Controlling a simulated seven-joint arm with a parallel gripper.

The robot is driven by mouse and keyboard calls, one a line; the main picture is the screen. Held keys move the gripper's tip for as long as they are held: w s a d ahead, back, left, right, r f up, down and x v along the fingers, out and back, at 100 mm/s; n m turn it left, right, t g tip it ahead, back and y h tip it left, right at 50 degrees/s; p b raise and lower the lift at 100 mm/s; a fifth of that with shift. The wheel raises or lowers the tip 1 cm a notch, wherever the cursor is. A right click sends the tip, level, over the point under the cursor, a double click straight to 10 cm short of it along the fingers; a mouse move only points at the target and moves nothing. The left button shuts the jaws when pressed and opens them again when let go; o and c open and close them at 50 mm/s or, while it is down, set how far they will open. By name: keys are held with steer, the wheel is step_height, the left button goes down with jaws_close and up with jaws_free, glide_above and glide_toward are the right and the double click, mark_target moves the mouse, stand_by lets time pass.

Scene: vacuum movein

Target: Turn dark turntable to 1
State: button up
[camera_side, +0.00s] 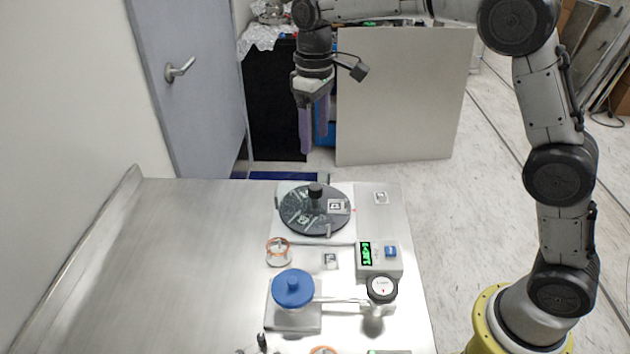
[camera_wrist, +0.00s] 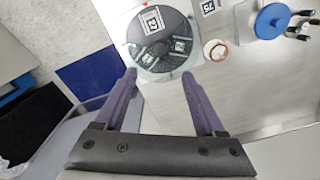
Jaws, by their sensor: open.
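The dark turntable (camera_side: 296,221) is a round dark disc near the far end of the metal table. It has a black knob (camera_side: 315,190) at its centre, a marker label and several clear pieces on top. It also shows in the wrist view (camera_wrist: 144,30), with a small red mark at its rim. I cannot read which number it is set to. My gripper (camera_side: 313,138) has purple fingers, is open and empty, and hangs above and beyond the table's far edge. In the wrist view the fingers (camera_wrist: 158,75) are spread, with the turntable ahead of them, apart from it.
Closer on the table are an orange-ringed dish (camera_side: 279,251), a blue-lidded round vessel (camera_side: 293,289), a box with a green display (camera_side: 379,259) and a dial gauge (camera_side: 382,289). The table's left half (camera_side: 180,270) is clear. A pale panel (camera_side: 405,95) stands behind.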

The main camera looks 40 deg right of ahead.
mark_target(315, 186)
step_height(315, 186, down, 12)
steer(key=shift+f, duration=0.25)
stand_by(0.3)
jaws_close()
stand_by(1.3)
